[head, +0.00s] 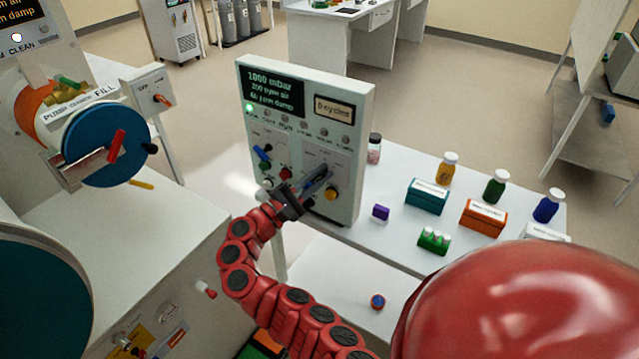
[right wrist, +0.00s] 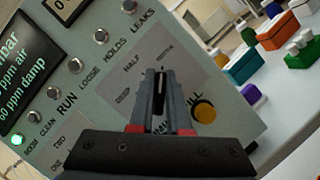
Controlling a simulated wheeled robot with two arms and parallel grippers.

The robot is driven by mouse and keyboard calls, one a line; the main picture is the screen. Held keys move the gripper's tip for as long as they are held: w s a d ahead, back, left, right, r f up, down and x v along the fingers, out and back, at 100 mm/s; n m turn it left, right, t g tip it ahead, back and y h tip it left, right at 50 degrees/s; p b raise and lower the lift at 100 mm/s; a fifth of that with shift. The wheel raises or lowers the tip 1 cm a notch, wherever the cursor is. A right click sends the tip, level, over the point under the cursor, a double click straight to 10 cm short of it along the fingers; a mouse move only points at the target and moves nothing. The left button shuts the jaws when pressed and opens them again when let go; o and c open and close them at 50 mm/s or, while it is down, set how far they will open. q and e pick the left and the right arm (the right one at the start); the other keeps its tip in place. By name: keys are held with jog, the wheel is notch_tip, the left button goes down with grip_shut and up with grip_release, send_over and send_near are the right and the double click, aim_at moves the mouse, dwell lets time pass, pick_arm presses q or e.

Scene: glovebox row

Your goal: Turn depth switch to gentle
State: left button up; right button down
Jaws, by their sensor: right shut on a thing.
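The grey control panel (head: 352,120) stands upright on the white table, with a dark display and rows of small buttons. It fills much of the right wrist view (right wrist: 197,105). My right gripper (head: 318,182) reaches up to the lower right part of its face. In the right wrist view the gripper's fingers (right wrist: 160,88) are shut on a dark switch knob (right wrist: 160,93) with a pale line. The label HALF is at its upper left; the other labels around it are too small to read surely. The fingers hide the knob's sides. My left gripper is not in view.
A yellow round button (right wrist: 204,112) sits close beside the fingers. Blue, red and other knobs are left of the gripper on the panel. A purple block (head: 380,213), a teal box (head: 427,196) and an orange box (head: 483,215) stand to the right. A blue round door (head: 105,145) is at left.

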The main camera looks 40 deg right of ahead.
jog(key=shift+f+m+b, duration=0.15)
jog(key=shift+m+b, duration=0.35)
jog(key=shift+m, duration=0.2)
jog(key=shift+g, duration=0.4)
jog(key=c, duration=0.9)
grip_release()
jog(key=shift+a, duration=0.1)
jog(key=b+v, duration=0.1)
jog(key=v, duration=0.4)
jog(key=b+v, duration=0.2)
jog(key=v, duration=0.4)
jog(key=b+v, duration=0.1)
jog(key=v, duration=0.5)
jog(key=shift+s+a+r, duration=0.15)
jog(key=shift+r, duration=0.1)
